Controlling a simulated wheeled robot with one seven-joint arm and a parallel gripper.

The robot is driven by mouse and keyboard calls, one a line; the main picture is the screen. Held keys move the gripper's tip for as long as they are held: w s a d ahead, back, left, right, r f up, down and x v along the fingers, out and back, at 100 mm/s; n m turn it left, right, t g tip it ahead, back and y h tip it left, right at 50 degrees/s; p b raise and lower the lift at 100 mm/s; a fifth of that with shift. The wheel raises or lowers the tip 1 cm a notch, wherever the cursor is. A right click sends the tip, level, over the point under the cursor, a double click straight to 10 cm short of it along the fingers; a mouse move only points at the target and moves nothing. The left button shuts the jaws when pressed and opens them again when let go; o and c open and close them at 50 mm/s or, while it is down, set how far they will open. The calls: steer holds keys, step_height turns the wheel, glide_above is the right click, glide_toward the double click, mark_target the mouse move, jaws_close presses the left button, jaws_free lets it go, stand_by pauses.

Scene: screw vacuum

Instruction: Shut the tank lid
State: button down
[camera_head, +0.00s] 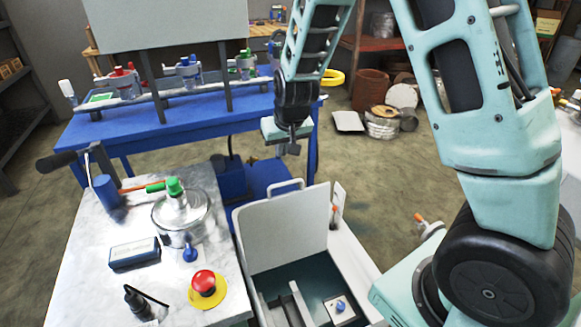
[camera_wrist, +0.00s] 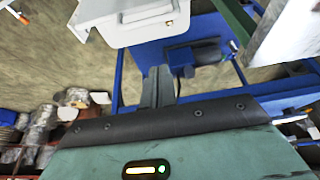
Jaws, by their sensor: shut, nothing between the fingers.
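The tank lid (camera_head: 285,233) is a white panel with a handle (camera_head: 286,186) on its top edge, and it stands raised and open. Below it the tank (camera_head: 365,270) shows a dark interior. My gripper (camera_head: 290,148) is shut and empty, pointing down above and behind the lid's top edge, apart from it. In the wrist view, the shut fingers (camera_wrist: 158,85) point toward the lid (camera_wrist: 105,20), whose handle (camera_wrist: 148,12) shows at the top. Whether the fingers are in line with the handle is hard to tell.
A blue table (camera_head: 150,125) with several clamps stands behind. Floor to the right of the gripper is fairly clear.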

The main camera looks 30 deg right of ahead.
steer(key=d+b+x, duration=0.1)
steer(key=x, duration=1)
steer(key=shift+s+a+r, duration=0.1)
steer(key=shift+s, duration=0.75)
steer(key=shift+s+a+r, duration=0.1)
steer(key=shift+s, duration=0.8)
